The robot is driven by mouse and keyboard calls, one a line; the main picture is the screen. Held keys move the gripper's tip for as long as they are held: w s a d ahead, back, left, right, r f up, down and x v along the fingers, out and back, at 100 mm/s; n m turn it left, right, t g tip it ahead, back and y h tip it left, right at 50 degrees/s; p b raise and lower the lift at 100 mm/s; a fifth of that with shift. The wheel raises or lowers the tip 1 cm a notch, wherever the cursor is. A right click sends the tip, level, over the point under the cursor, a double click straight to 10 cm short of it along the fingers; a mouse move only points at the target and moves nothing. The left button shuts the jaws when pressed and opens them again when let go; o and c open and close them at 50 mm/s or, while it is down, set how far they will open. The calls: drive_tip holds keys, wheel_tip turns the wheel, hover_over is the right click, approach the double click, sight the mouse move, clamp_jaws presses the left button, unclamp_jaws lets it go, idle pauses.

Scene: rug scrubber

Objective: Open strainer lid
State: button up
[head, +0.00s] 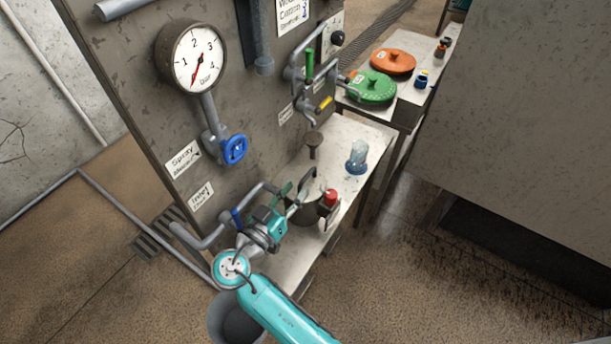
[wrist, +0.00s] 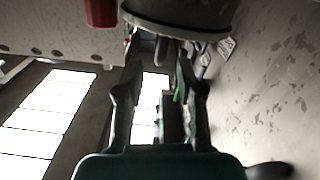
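The strainer (head: 300,214) is a grey pot-like body beside the pipes at the near end of the white bench. A curved grey handle (head: 308,180) rises at its top. My teal gripper (head: 290,199) is at its left side, with its fingers pointing toward it. In the wrist view the two dark fingers (wrist: 158,75) are apart, with a gap between them. A grey rounded body (wrist: 180,18), apparently the strainer, fills the top edge, and a grey bar-like part shows beyond the gap. Whether a finger touches the strainer cannot be told.
A red-topped object (head: 330,198) stands close right of the strainer. A clear cup on a blue base (head: 357,158) is farther along the bench (head: 343,135). A blue valve wheel (head: 234,149) and gauge (head: 193,57) are on the panel. A bucket (head: 238,322) stands below.

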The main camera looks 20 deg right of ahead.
sight(300, 185)
drive_tip(key=shift+x, duration=2.85)
clamp_jaws()
